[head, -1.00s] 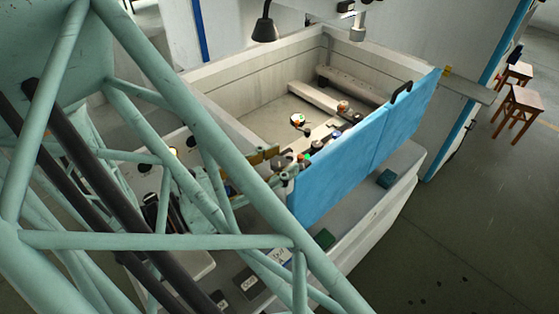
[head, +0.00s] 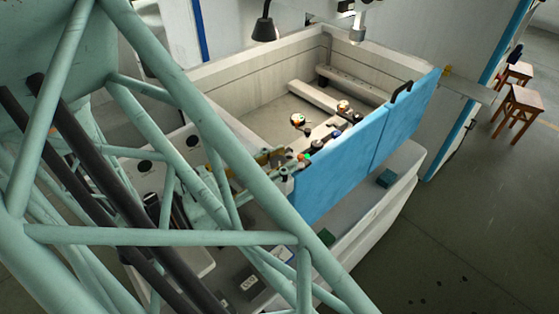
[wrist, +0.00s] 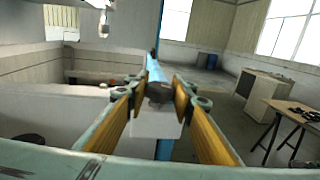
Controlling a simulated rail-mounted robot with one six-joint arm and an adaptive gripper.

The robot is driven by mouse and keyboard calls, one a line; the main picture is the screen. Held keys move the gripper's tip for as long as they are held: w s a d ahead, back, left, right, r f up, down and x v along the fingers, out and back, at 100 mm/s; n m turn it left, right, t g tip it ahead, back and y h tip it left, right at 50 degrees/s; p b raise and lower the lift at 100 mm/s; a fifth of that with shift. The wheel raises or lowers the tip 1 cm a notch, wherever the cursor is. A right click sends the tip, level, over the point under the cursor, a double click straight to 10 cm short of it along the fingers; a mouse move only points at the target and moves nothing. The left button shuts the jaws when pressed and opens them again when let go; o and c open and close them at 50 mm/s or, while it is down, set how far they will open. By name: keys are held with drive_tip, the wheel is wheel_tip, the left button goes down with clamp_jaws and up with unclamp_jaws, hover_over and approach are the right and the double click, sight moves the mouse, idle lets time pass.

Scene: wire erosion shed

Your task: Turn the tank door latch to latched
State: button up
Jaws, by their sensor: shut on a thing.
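The blue tank door (head: 345,160) stands upright along the near side of the pale tank (head: 240,85). In the wrist view it shows nearly edge-on as a narrow blue strip (wrist: 154,68). The dark, rounded latch (wrist: 159,93) is at its near end, above a pale block. My gripper (wrist: 159,88) is shut on the latch, one yellow-padded finger on each side. In the head view my gripper (head: 274,162) is at the door's left end, partly behind my own truss. The latch's exact angle cannot be told.
Several small coloured items (head: 318,143) lie inside the tank behind the door. A lamp (head: 264,28) hangs above the tank's back. Wooden stools (head: 520,110) stand at the far right. The floor right of the tank is mostly clear.

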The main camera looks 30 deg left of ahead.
drive_tip(key=shift+n+t+y+b, duration=0.75)
drive_tip(key=shift+n+y, duration=0.65)
drive_tip(key=shift+y, duration=0.7)
drive_tip(key=o, duration=0.8)
drive_tip(key=shift+o, duration=0.2)
drive_tip(key=shift+s, duration=0.2)
drive_tip(key=s+a, duration=0.2)
drive_tip(key=s, duration=0.9)
drive_tip(key=shift+s, duration=0.2)
